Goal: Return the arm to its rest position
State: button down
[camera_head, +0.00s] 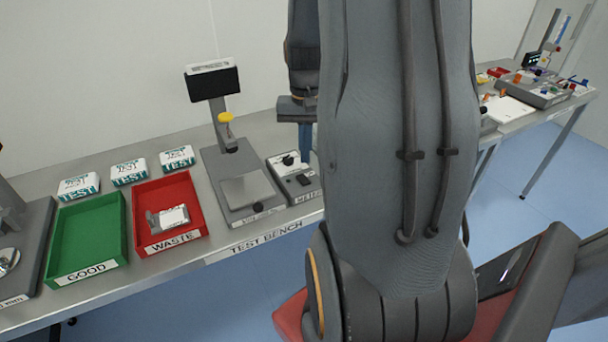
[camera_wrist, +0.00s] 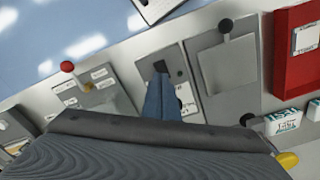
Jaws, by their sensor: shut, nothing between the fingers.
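My gripper (camera_head: 306,158) shows its blue fingers pointing down over the back of a small grey control box (camera_head: 303,190) on the test bench (camera_head: 150,268). The fingers are shut with nothing between them. I cannot tell whether the tips touch the box. In the wrist view the shut blue fingers (camera_wrist: 160,85) overlap the same box (camera_wrist: 172,58), near its black switch. My large grey arm link fills the middle of the head view and hides part of the bench.
Left of the box stands a test stand (camera_head: 240,211) with a screen and a yellow knob. Further left are a red WASTE tray (camera_head: 199,200) holding a part, a green GOOD tray (camera_head: 121,222) and white TEST packs (camera_head: 128,172). Another bench (camera_head: 520,112) stands at right, with blue floor between.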

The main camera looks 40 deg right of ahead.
dwell(0.5)
jog(key=a+f+n+b, duration=0.2)
jog(key=a+n, duration=0.1)
jog(key=a, duration=0.5)
jog(key=s+a+f+n+t+b, duration=0.1)
jog(key=a+f+n+b, duration=0.1)
jog(key=a, duration=0.6)
jog(key=s+a+f+n+b, duration=0.1)
jog(key=a+f+n+b, duration=0.1)
jog(key=a, duration=0.6)
jog(key=shift+s+a+n+b, duration=0.15)
jog(key=shift+s+n+b, duration=0.1)
jog(key=shift+n+b, duration=0.5)
